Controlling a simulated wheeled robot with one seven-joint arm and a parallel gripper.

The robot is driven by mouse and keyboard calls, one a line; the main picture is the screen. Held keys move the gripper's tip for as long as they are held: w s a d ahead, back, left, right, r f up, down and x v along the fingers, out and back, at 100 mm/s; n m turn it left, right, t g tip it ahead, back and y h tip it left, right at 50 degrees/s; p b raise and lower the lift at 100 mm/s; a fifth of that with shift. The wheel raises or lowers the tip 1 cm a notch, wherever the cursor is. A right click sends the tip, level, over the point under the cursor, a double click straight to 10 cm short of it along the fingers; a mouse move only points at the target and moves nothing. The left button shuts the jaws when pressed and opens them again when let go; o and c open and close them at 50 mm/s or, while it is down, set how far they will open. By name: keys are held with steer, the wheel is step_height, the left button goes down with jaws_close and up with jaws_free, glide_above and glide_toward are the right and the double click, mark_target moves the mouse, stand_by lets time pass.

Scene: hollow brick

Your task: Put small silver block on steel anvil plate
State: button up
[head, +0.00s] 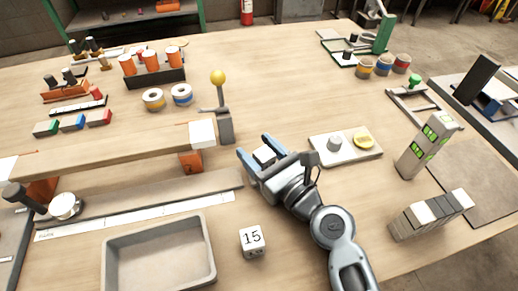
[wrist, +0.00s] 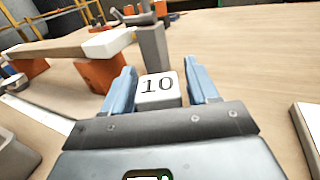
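A small pale silver cube marked 10 (wrist: 158,90) stands between the two blue fingers of my gripper (wrist: 161,72) in the wrist view. The fingers are spread, with a narrow gap visible at the right side of the cube. In the head view my gripper (head: 258,147) is low over the middle of the table, with the cube (head: 265,155) between its fingers. A pale grey plate (head: 352,157), possibly the anvil plate, lies to the right of my gripper.
A larger cube marked 15 (head: 252,240) and a grey tray (head: 160,258) stand in front. A wooden beam on orange supports (head: 110,155) lies left. A post with a yellow ball (head: 222,110) rises behind my gripper. A tower with green displays (head: 425,145) stands right.

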steer(key=shift+o, duration=0.7)
steer(key=shift+r, duration=0.1)
steer(key=shift+r, duration=0.2)
steer(key=b+v, duration=0.1)
steer(key=v, duration=0.9)
steer(key=shift+s+d+f, duration=0.1)
steer(key=shift+s+f, duration=0.1)
steer(key=shift+v, duration=0.8)
steer(key=shift+r, duration=0.15)
